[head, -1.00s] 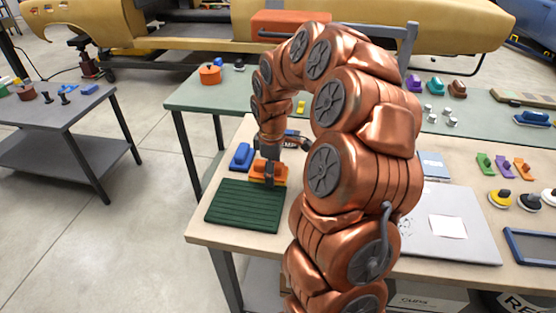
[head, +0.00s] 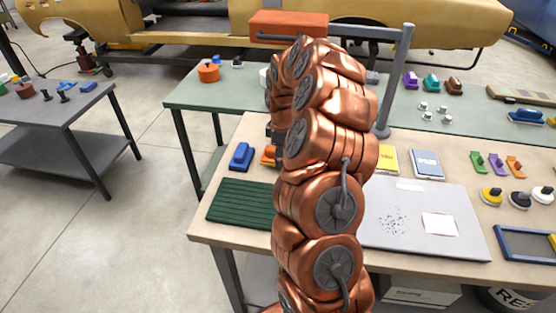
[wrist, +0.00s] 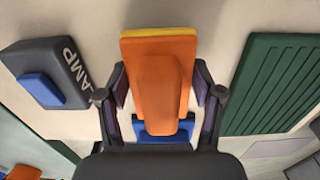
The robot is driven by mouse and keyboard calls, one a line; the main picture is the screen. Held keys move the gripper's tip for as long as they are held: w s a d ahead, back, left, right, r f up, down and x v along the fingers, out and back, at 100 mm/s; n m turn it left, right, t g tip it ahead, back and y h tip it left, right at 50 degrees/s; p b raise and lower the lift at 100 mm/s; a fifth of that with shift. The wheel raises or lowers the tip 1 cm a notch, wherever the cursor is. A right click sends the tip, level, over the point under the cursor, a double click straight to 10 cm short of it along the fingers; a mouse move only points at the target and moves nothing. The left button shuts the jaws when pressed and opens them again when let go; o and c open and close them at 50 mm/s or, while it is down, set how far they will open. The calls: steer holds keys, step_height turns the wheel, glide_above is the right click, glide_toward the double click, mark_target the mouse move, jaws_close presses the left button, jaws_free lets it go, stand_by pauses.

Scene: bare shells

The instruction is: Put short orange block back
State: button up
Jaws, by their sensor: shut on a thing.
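The orange block (wrist: 163,85) is in the middle of the wrist view, with a raised grip part and a yellow edge at its far end. My gripper (wrist: 160,88) is shut on it, one finger at each side. In the head view the orange block (head: 268,156) shows only in part, left of my arm. I cannot tell whether the block touches the table. A blue block (head: 241,156) sits just left of it on the table. In the wrist view, blue (wrist: 160,130) shows beneath the orange block's near end.
A green ridged board (head: 240,202) lies at the table's front left. Right of my arm are a grey panel (head: 465,222), yellow and blue-grey cards, small coloured pieces and a blue frame (head: 525,245).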

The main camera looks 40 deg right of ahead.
steer(key=shift+f, duration=0.9)
steer(key=shift+f, duration=0.15)
steer(key=o, duration=1.3)
